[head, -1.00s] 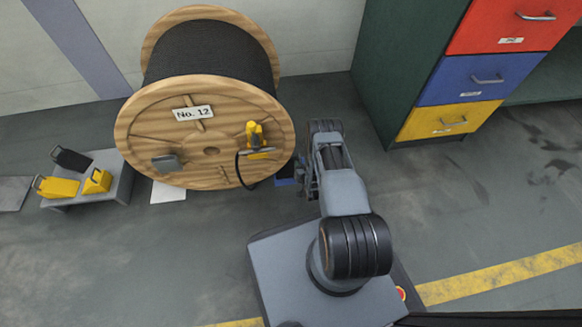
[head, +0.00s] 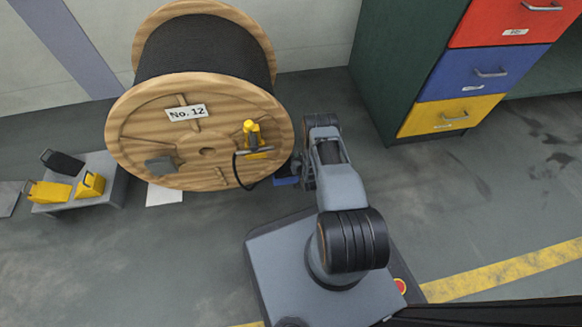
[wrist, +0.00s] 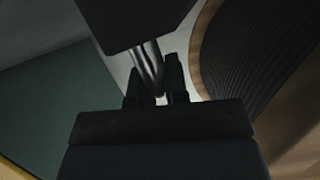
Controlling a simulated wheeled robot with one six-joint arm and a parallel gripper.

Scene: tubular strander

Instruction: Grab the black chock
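A black chock (wrist: 135,15) fills the top middle of the wrist view, with a pale metal handle (wrist: 149,66) running down from it toward my gripper (wrist: 152,88). The two dark fingers stand apart, one on each side of the handle's lower end. A light gap shows beside the handle, and firm contact is not visible. In the head view my gripper (head: 298,172) is low at the right edge of the cable reel, and my arm and the reel hide most of the chock there. Another black chock (head: 62,162) sits on a grey stand at the left.
The wooden cable reel (head: 145,125) marked No. 12 stands close to the left of my gripper. A green cabinet (head: 395,70) with coloured drawers is at the right. Yellow chocks (head: 50,191) are on the grey stand (head: 110,195). A blue piece (head: 287,182) lies beside the reel.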

